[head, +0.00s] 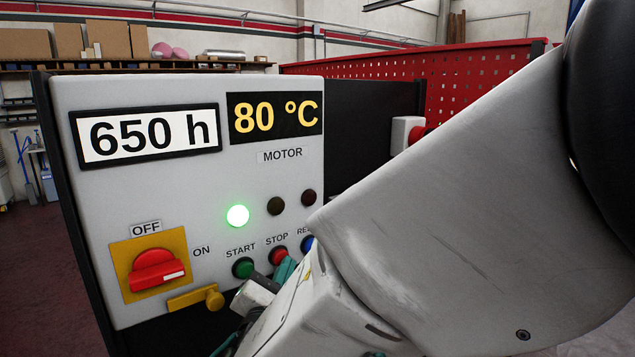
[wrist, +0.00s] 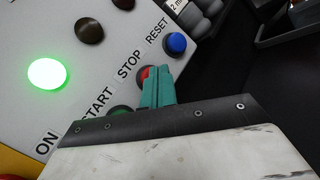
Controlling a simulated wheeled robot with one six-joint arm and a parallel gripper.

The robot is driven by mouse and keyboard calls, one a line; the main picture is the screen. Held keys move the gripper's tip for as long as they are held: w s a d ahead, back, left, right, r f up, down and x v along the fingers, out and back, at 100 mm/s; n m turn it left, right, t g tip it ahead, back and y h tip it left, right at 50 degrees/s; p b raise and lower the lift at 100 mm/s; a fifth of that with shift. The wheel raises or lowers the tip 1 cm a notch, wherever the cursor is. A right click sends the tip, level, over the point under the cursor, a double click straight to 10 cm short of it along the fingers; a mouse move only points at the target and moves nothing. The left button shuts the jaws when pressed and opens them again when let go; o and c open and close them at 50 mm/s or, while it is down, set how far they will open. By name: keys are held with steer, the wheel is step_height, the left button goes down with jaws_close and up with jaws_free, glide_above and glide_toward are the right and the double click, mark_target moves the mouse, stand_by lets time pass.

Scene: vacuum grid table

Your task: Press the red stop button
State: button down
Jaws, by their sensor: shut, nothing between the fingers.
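The red stop button (head: 277,253) sits under the STOP label on the grey control panel (head: 190,185), between the green start button (head: 243,267) and the blue reset button (head: 307,244). My gripper (head: 285,267) is shut and empty, its teal fingertips just in front of the stop button's lower right side. In the wrist view the fingers (wrist: 157,84) cover much of the stop button (wrist: 145,73), and only a red part shows at their upper left. I cannot tell whether the fingertips touch it. The blue reset button (wrist: 175,43) shows whole in the wrist view.
A green lamp (head: 238,215) is lit, with two dark lamps beside it. A red rotary switch (head: 157,269) on a yellow plate and a yellow latch (head: 200,298) are at the lower left. My arm covers the right.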

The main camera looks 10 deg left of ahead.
steer(key=shift+w, duration=0.1)
steer(key=shift+w+a, duration=0.25)
steer(key=shift+a, duration=0.1)
stand_by(0.5)
steer(key=shift+s+d, duration=0.3)
steer(key=shift+d, duration=0.05)
steer(key=s+d, duration=0.4)
steer(key=shift+d, duration=0.3)
stand_by(0.7)
